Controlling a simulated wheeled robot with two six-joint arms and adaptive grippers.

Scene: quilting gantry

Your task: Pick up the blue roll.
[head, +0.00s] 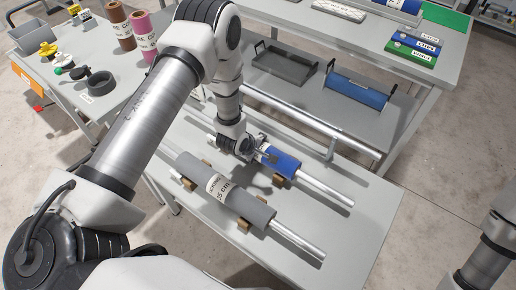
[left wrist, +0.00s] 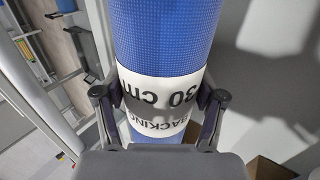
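The blue roll (head: 285,163) lies on a silver rod on the near grey table, behind a larger grey roll (head: 240,204). In the left wrist view the blue roll (left wrist: 166,35) fills the middle, with a white label (left wrist: 160,92) reading "30 cm" and "BACKING". My left gripper (head: 262,150) is at the roll's label. In the left wrist view its fingers (left wrist: 161,100) straddle the roll at the label, close against both sides. Whether they press on it cannot be told. My right gripper is out of view.
Brown cradles (head: 278,180) stand by the rolls. Behind, a shelf holds a dark tray (head: 283,68) and a blue roll in a holder (head: 356,93). Brown (head: 119,26) and pink (head: 143,33) rolls stand upright on the left table. The near table's right end (head: 375,215) is clear.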

